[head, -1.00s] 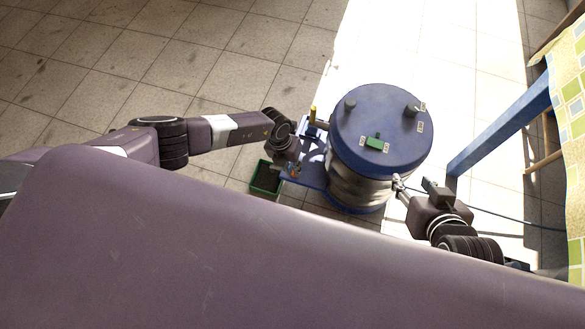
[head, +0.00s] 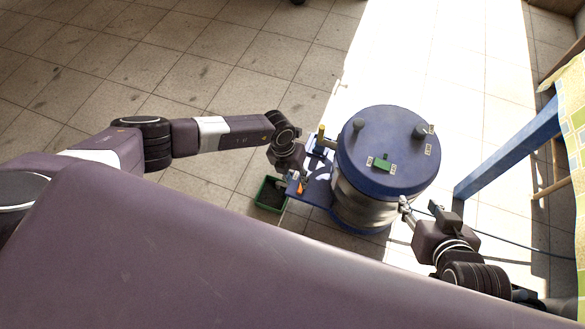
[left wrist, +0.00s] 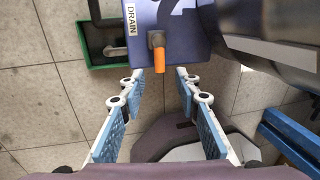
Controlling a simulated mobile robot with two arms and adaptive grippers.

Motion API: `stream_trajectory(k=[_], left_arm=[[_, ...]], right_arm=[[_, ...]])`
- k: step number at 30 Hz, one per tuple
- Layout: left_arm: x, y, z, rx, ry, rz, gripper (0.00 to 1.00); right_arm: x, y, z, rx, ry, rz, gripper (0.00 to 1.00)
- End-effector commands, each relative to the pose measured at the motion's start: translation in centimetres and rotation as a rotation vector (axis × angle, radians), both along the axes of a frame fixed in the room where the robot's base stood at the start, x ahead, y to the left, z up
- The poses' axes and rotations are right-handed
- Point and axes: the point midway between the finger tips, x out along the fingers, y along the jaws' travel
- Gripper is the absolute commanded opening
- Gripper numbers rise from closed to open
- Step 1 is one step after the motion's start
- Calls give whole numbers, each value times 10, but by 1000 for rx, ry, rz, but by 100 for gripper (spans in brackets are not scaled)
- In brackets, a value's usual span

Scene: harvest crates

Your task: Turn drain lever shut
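The drain lever is an orange handle (left wrist: 159,60) on a dark pivot, beside a "DRAIN" label (left wrist: 130,18) on the blue panel. In the left wrist view it points down toward my left gripper (left wrist: 160,78). That gripper is open, with blue-padded fingers on either side of the lever's tip; whether they touch it I cannot tell. In the head view the orange lever (head: 302,186) shows small at the panel's near edge, close to my left gripper. My right gripper (head: 404,206) is at the lower right side of the blue-lidded drum (head: 360,200); its finger opening is unclear.
A green tray (head: 270,195) sits on the floor under the drain pipe (left wrist: 115,50). A blue table leg (head: 505,150) is at the right. The tiled floor at the left is clear.

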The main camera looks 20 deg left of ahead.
Motion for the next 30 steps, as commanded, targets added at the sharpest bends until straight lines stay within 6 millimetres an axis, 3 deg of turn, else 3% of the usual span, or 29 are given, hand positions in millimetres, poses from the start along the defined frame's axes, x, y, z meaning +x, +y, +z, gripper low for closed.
stream_trajectory(k=[6, 12, 30], left_arm=[[1, 8, 39, 0, -2, -1, 30], [1, 12, 61, 0, -2, 1, 30], [1, 13, 65, 0, -1, 1, 30]], right_arm=[[0, 0, 0, 0, 0, 0, 40], [0, 0, 0, 0, 0, 0, 40], [0, 0, 0, 0, -1, 0, 40]])
